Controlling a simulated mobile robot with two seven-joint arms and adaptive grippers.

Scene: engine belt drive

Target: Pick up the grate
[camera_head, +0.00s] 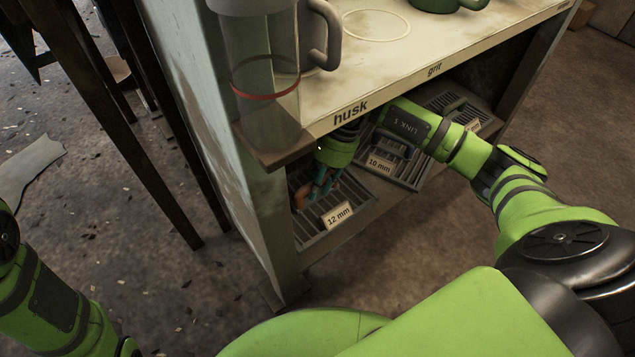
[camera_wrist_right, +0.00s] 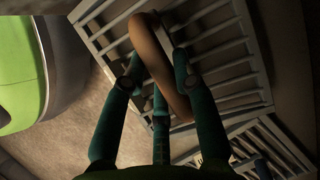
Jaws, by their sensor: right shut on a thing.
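The 12 mm grate (camera_head: 352,192) lies on the shelf below the bench top, at the near left end. It has slats, a label and an orange-brown handle (camera_head: 301,196). My right gripper (camera_head: 318,186) reaches under the bench top and is shut on this handle. In the right wrist view its fingers (camera_wrist_right: 160,82) close around the curved brown handle (camera_wrist_right: 150,45), with the slats (camera_wrist_right: 225,45) behind. The 10 mm grate (camera_head: 408,176), with a dark handle, lies to the right. My left gripper is out of the picture.
A third grate (camera_head: 470,108) lies farther right on the shelf. The bench top (camera_head: 350,90) overhangs the shelf, marked "husk" and "grit". The bench's side panel (camera_head: 215,130) closes the left.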

